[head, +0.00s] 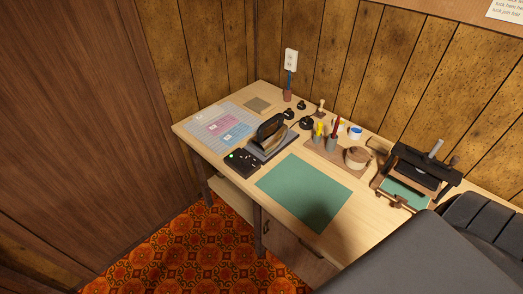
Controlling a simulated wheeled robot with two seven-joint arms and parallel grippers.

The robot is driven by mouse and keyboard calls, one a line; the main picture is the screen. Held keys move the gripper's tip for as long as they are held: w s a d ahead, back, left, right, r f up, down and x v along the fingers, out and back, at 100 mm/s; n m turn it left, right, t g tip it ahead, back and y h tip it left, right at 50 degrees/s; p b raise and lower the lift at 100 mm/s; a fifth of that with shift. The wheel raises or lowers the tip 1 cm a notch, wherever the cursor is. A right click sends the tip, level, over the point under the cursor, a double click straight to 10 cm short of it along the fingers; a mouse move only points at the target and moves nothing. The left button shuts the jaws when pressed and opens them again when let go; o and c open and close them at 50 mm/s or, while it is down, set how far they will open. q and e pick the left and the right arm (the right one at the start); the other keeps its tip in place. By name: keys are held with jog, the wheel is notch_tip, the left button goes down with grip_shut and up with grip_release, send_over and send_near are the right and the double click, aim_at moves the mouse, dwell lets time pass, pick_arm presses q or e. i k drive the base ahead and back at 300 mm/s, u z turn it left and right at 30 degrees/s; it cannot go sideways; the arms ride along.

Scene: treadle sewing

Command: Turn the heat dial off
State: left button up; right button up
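A small black control box (243,163) sits near the front edge of the table, at the left of the green mat. A green light (232,155) glows at its left end. The heat dial is too small to make out for certain on the box, and I cannot tell its setting. Next to the box, a dark iron-like tool (270,128) stands upright on a grey base. Neither of my grippers shows in the head view.
The wooden table (250,192) carries a green mat (305,191), a gridded sheet (203,127) with coloured pieces, tool cups (331,143), a round wooden container (357,157) and a black press-like device (425,165). A large dark shape blocks the lower right.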

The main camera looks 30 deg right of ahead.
aim_at(245, 161)
jog(key=z, duration=1.15)
jog(key=k, duration=0.5)
jog(key=z, duration=0.75)
